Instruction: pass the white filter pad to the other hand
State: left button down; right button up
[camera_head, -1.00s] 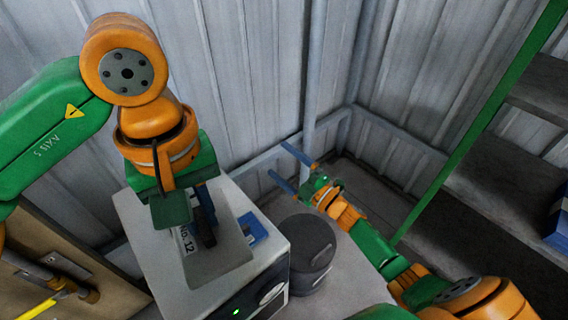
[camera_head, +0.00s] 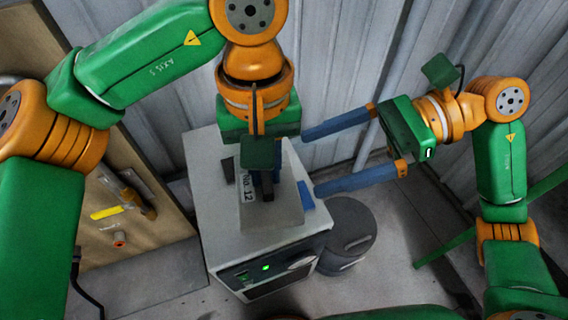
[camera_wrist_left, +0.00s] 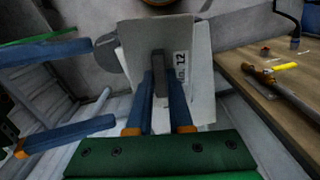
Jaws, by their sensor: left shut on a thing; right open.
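The white filter pad (camera_head: 277,218) is a flat, pale sheet with a "No. 12" label. My left gripper (camera_head: 265,192) points down, its blue fingers shut on a dark grey upright piece at the pad. In the left wrist view the pad (camera_wrist_left: 137,42) shows beyond the left fingers (camera_wrist_left: 160,78), with the grey piece between them. My right gripper (camera_head: 312,163) is open and empty. Its two blue fingers point left towards the pad, just right of it and apart from it in the head view. The right fingers also show at the left of the wrist view (camera_wrist_left: 103,84).
A pale machine (camera_head: 206,190) with a green light stands below the pad. A dark grey round bin (camera_head: 347,225) is right of it. Corrugated walls close off the back.

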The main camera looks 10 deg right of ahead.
aim_at(267, 177)
jog(key=x, duration=0.8)
jog(key=shift+r, duration=0.1)
jog(key=c, duration=1)
pick_arm(q)
jog(key=c, duration=1.2)
grip_release()
pick_arm(e)
jog(key=shift+s, duration=0.1)
jog(key=shift+c, duration=1.2)
pick_arm(q)
jog(key=o, duration=0.5)
jog(key=shift+c, duration=0.2)
jog(key=shift+r, duration=0.1)
